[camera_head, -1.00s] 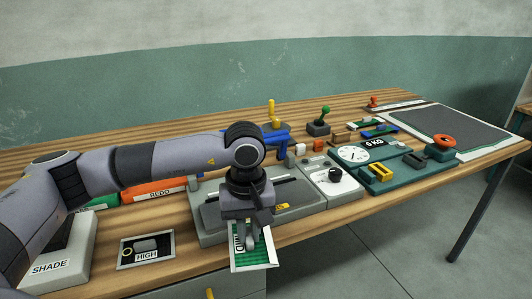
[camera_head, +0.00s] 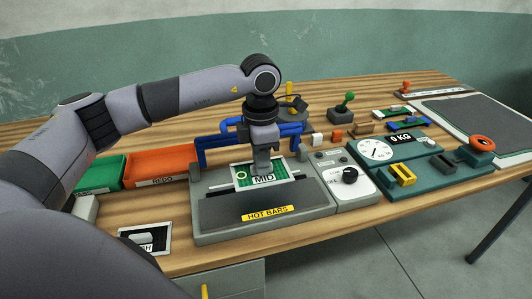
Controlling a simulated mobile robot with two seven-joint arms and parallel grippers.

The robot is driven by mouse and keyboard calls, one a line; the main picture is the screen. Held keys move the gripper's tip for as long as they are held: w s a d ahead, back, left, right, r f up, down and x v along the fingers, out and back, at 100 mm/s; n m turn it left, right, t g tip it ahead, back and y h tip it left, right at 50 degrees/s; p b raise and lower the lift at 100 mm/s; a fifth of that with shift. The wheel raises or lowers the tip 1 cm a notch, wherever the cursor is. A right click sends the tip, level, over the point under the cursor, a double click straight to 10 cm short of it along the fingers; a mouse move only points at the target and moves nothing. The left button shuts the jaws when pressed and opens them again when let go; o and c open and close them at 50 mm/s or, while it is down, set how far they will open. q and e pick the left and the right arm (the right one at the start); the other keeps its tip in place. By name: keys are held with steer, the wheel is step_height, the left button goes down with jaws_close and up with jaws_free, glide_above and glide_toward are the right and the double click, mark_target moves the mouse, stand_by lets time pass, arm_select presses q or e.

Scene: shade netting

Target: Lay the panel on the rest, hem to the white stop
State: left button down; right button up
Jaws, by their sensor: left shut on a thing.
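The panel (camera_head: 281,171) is a small green mesh piece with white borders and a tag reading MID. My left gripper (camera_head: 262,168) points down and is shut on it, covering its middle. The panel is over the back part of the grey HOT BARS machine (camera_head: 220,212); I cannot tell whether it touches. Blue rails (camera_head: 290,128), which look like the rest, stand behind the machine, partly hidden by my arm. A small white block (camera_head: 302,152), possibly the white stop, is near their right end. My right gripper is out of view.
A control box with a black knob (camera_head: 350,175) adjoins the machine on the right, then a teal scale station (camera_head: 440,172). Orange (camera_head: 150,166) and green (camera_head: 106,173) bins stand left. A framed dark plate (camera_head: 155,240) lies front left. Bare wood shows behind the rails.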

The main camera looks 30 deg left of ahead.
mark_target(262, 195)
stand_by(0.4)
arm_select(q)
steer(key=shift+f, duration=0.15)
steer(key=shift+f+b, duration=2.45)
steer(key=shift+f, duration=0.6)
steer(key=shift+f, duration=0.3)
steer(key=c, duration=1)
jaws_free()
steer(key=shift+r, duration=0.15)
